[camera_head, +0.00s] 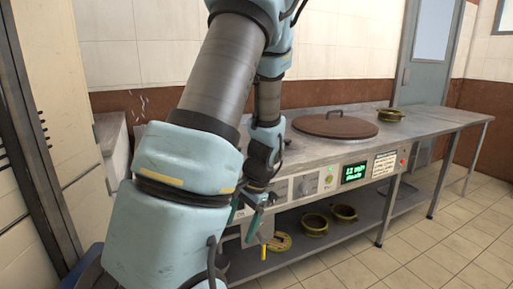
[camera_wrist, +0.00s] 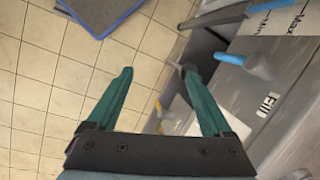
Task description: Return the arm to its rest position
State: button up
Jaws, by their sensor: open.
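My gripper (camera_wrist: 155,90) is open and empty in the wrist view, with two green fingers spread apart and pointing toward the floor and the counter front. In the head view my arm fills the middle and left and reaches down in front of the steel counter (camera_head: 437,123). The gripper end (camera_head: 245,213) there is partly hidden by my arm, near the counter's front panel. Nothing is held between the fingers.
A brown round lid (camera_head: 335,124) and a brass pot (camera_head: 391,115) are on the counter. Brass pots (camera_head: 315,223) stand on the lower shelf (camera_head: 365,230). A blue-edged mat or board (camera_wrist: 100,12) shows over the tiled floor. Open floor (camera_head: 430,250) lies front right.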

jog(key=s+a+r+n+t+h, duration=0.2)
jog(key=s+a+r+n+h, duration=0.15)
jog(key=s+r+n, duration=0.45)
notch_tip(320, 180, up, 17)
jog(key=w+d+p, duration=0.1)
jog(key=p, duration=1.5)
jog(key=shift+w+m, duration=0.2)
jog(key=shift+m, duration=0.1)
